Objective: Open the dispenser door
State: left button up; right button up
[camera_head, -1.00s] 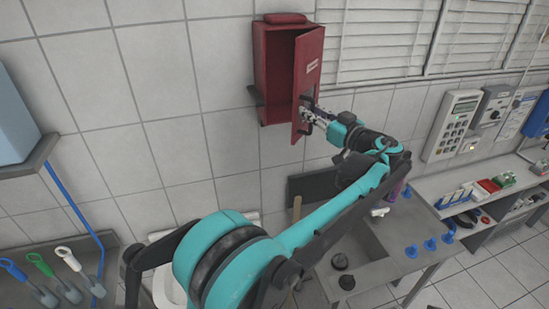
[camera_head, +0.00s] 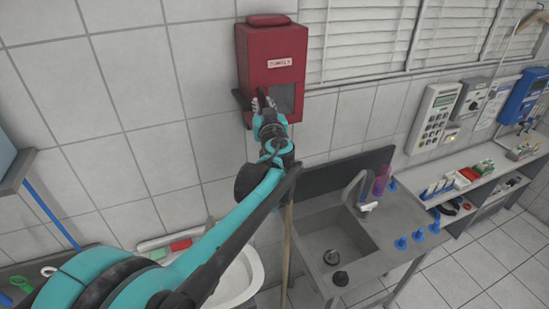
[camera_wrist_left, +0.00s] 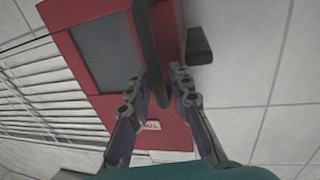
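The red wall dispenser (camera_head: 258,45) hangs on the tiled wall, and its door (camera_head: 285,57) looks closed across the front, with a white label and a grey window. In the left wrist view the door (camera_wrist_left: 165,125) shows close up with the dark bar handle (camera_wrist_left: 149,45) on it. My left gripper (camera_head: 262,100) is at the door's lower left part. In the left wrist view its fingertips (camera_wrist_left: 156,78) are apart, one on each side of the handle, with a gap visible. My right gripper is out of view.
A dark bracket (camera_wrist_left: 199,46) sticks out beside the dispenser. Window blinds (camera_head: 365,40) are to its right. Below are a metal sink (camera_head: 340,240), a white basin (camera_head: 240,280) and a shelf (camera_head: 470,183) with small items. The wall left of the dispenser is bare.

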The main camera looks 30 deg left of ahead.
pick_arm(q)
jog(key=f+b+v, duration=0.1)
jog(key=b+v, duration=0.1)
jog(key=v, duration=0.6)
jog(key=s+f+g+b, duration=0.1)
jog(key=s+f+b, duration=0.1)
jog(key=f, duration=0.3)
jog(key=s+f+g+b, duration=0.1)
jog(key=f+b, duration=0.3)
jog(key=f, duration=0.2)
jog(key=shift+s+h, duration=0.4)
jog(key=shift+f, duration=0.1)
